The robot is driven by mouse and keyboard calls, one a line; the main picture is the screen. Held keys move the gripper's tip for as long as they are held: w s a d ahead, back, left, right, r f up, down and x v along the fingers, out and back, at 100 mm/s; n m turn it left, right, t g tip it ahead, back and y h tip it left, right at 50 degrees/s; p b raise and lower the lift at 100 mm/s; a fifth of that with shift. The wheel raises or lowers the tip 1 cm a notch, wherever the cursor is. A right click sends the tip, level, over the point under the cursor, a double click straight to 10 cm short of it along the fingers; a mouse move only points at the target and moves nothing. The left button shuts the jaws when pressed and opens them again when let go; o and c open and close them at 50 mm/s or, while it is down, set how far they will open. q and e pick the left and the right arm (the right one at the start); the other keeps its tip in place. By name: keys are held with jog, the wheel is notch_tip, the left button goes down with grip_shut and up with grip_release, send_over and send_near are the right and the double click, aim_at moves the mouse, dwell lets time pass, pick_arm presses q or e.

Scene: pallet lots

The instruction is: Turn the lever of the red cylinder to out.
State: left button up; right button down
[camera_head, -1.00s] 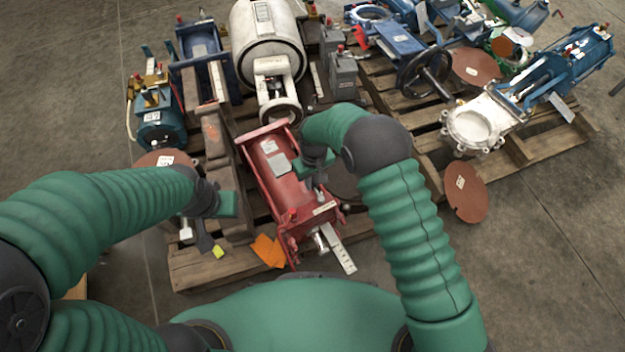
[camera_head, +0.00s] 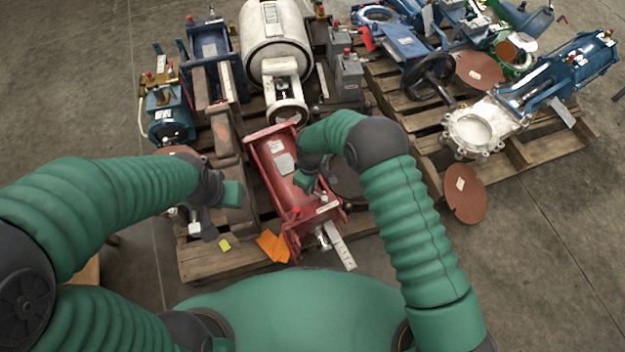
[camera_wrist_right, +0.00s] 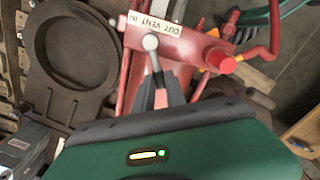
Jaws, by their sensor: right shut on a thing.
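The red cylinder (camera_head: 281,176) lies on a wooden pallet in front of me in the head view. Its red end plate (camera_wrist_right: 185,44) fills the top of the right wrist view and bears a white label (camera_wrist_right: 153,24) reading out, vent and in. The lever (camera_wrist_right: 151,46) has a grey ball knob beside the middle part of the label. My right gripper (camera_wrist_right: 155,92) is shut on the lever's shaft below the knob. In the head view my right gripper (camera_head: 308,184) is over the cylinder, its fingers mostly hidden. My left gripper (camera_head: 232,193) hovers left of the cylinder; its jaws are unclear.
A large white cylinder (camera_head: 276,45) stands behind the red one. A brown-grey bar (camera_head: 228,152) lies close on its left. A second pallet (camera_head: 520,151) with blue and white valves is at the right. Open floor (camera_head: 570,260) lies at the front right.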

jog(key=shift+s+a+n+p, duration=0.25)
jog(key=shift+s+n+p, duration=0.25)
jog(key=shift+n, duration=0.6)
jog(key=c, duration=1.4)
grip_release()
jog(key=shift+o, duration=0.2)
notch_tip(320, 180, up, 17)
jog(key=p, duration=0.5)
jog(key=shift+w+f+p, duration=0.15)
jog(key=shift+w+p, duration=0.05)
jog(key=shift+p, duration=0.1)
jog(key=shift+d, duration=0.1)
